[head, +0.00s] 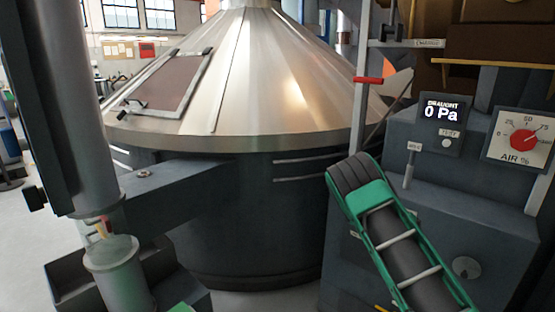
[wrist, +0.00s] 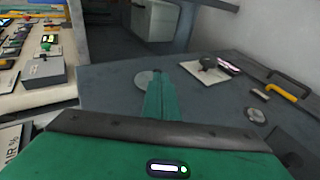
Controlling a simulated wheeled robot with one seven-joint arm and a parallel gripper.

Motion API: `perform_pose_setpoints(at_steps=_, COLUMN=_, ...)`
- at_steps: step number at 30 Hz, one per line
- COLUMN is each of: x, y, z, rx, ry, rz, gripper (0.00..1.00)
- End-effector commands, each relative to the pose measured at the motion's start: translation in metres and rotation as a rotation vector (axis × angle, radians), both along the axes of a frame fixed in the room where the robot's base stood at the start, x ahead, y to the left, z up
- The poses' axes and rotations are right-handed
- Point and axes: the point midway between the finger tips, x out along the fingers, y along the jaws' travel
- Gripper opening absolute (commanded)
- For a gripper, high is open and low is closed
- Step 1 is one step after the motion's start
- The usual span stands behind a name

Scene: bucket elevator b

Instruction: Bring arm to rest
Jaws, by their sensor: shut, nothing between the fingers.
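My gripper (wrist: 160,95) shows in the wrist view as narrow green fingers, closed together with nothing held. They extend from a wide green body with a dark bar and a small lit status strip. Beyond the fingertips lies a dark grey surface with a pale round disc (wrist: 143,79) just left of them. I cannot tell whether the fingers touch that surface. In the head view I cannot make out the fingertips.
A large metal cone-topped vessel (head: 250,85) fills the middle of the head view. At right stand a dark cabinet (head: 440,195), a draught display (head: 441,112) reading 0 Pa and an AIR % dial (head: 523,140). The wrist view shows a yellow-and-dark handle (wrist: 287,89) at right.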

Motion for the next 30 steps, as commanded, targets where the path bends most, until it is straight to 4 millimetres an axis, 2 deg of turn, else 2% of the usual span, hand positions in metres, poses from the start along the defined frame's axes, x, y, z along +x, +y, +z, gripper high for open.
perform_pose_setpoints(at_steps=3, x=-0.023, y=-0.009, z=0.025, rx=0.083, ry=-0.020, rz=-0.045, gripper=0.00)
perform_pose_setpoints(at_steps=14, x=-0.099, y=-0.019, z=0.087, rx=0.318, ry=-0.085, rz=-0.128, gripper=0.00)
perform_pose_setpoints(at_steps=23, x=-0.169, y=-0.010, z=0.130, rx=0.501, ry=-0.156, rz=-0.153, gripper=0.00)
perform_pose_setpoints(at_steps=30, x=-0.226, y=0.008, z=0.158, rx=0.630, ry=-0.219, rz=-0.144, gripper=0.00)
